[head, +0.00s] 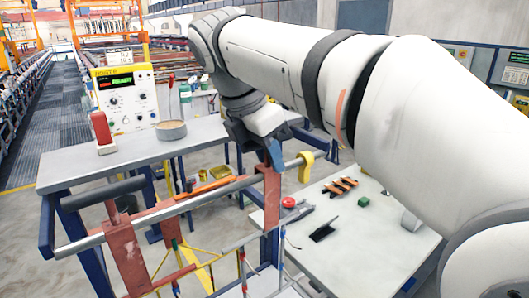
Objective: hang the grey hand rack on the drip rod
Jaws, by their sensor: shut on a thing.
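My gripper (273,156) is shut at the end of the white arm, just above the right end of the metal drip rod (190,201). What lies between its fingers is mostly hidden. A thin light grey frame (240,243), which looks like the grey hand rack, shows below the rod near the right red-brown plate. Its top is hidden, so I cannot tell whether it touches the rod. The rod runs from lower left to upper right past two red-brown plates (126,255). A yellow piece (305,167) sits near its right end.
A light table (375,235) at right holds a red button, orange-and-black clips and a green block. Yellow strips hang below the rod.

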